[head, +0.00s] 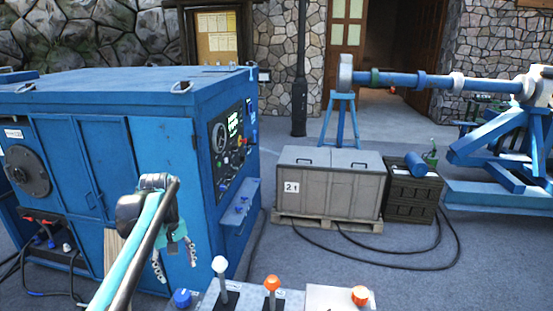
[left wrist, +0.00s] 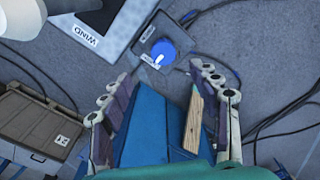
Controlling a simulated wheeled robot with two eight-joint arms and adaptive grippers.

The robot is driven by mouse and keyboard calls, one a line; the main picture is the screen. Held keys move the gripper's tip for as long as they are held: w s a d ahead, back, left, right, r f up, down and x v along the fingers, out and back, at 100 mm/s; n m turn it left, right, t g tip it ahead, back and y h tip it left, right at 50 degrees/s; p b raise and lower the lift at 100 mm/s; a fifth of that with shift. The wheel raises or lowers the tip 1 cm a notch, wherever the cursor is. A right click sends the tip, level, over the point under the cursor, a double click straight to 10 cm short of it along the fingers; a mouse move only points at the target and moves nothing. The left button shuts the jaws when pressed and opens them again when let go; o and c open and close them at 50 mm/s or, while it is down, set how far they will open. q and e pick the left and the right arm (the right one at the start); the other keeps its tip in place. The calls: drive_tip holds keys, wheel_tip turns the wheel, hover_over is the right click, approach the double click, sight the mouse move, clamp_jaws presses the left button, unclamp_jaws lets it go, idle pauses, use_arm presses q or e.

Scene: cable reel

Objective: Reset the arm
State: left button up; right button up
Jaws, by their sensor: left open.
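My left arm (head: 135,245), teal and black, reaches up from the bottom edge in the head view, in front of the blue cabinet (head: 155,150). My left gripper (head: 175,260) hangs from its end with its fingers pointing down and apart. In the left wrist view the gripper (left wrist: 165,72) is open, with one finger on each side. A blue shape and a light wooden piece (left wrist: 193,118) show between the fingers; I cannot tell whether anything touches them. A blue knob (left wrist: 163,53) on a small box lies beyond the fingertips. My right gripper is not in view.
A control panel with a white-topped lever (head: 220,266), an orange-topped lever (head: 271,284) and an orange button (head: 360,295) stands at the bottom. A grey crate (head: 325,190) on a pallet and a dark green crate (head: 412,196) stand behind. Black cable (head: 400,263) lies on the floor.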

use_arm(q)
drive_tip(key=s+d+f+m+t, duration=0.3)
drive_tip(key=s+d+f+m, duration=0.15)
drive_tip(key=s+d, duration=0.35)
drive_tip(key=s+d+f+m+t, duration=0.35)
drive_tip(key=s+d+m, duration=0.2)
drive_tip(key=s, duration=0.45)
wheel_tip(320, 180, down, 20)
drive_tip(key=b, duration=2)
drive_tip(key=shift+s+d, duration=0.15)
drive_tip(key=shift+d, duration=0.3)
